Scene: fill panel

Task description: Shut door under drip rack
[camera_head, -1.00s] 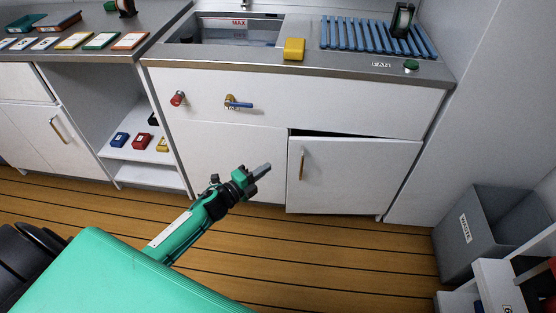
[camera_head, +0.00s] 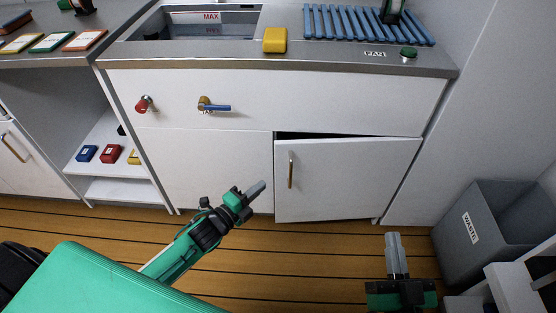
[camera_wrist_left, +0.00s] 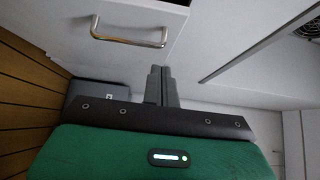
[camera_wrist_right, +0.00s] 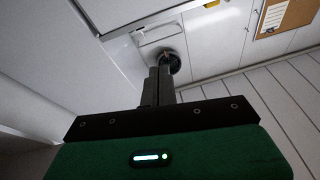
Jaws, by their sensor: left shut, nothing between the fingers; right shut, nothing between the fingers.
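The white door (camera_head: 345,180) under the blue drip rack (camera_head: 368,24) stands slightly ajar, with a dark gap along its top edge. Its vertical brass handle (camera_head: 291,170) is near its left edge. In the left wrist view a metal bar handle (camera_wrist_left: 128,38) on a white panel shows above the fingers. My left gripper (camera_head: 257,188) is shut and empty, a little left of the door in the head view. My right gripper (camera_head: 393,242) is shut and empty, below the door's lower right part in the head view.
A grey waste bin (camera_head: 470,228) stands on the floor at the right, near a white shelf unit (camera_head: 520,285). A red knob (camera_head: 143,104) and a blue-levered tap (camera_head: 213,106) stick out of the upper panel. A yellow sponge (camera_head: 275,40) lies by the sink.

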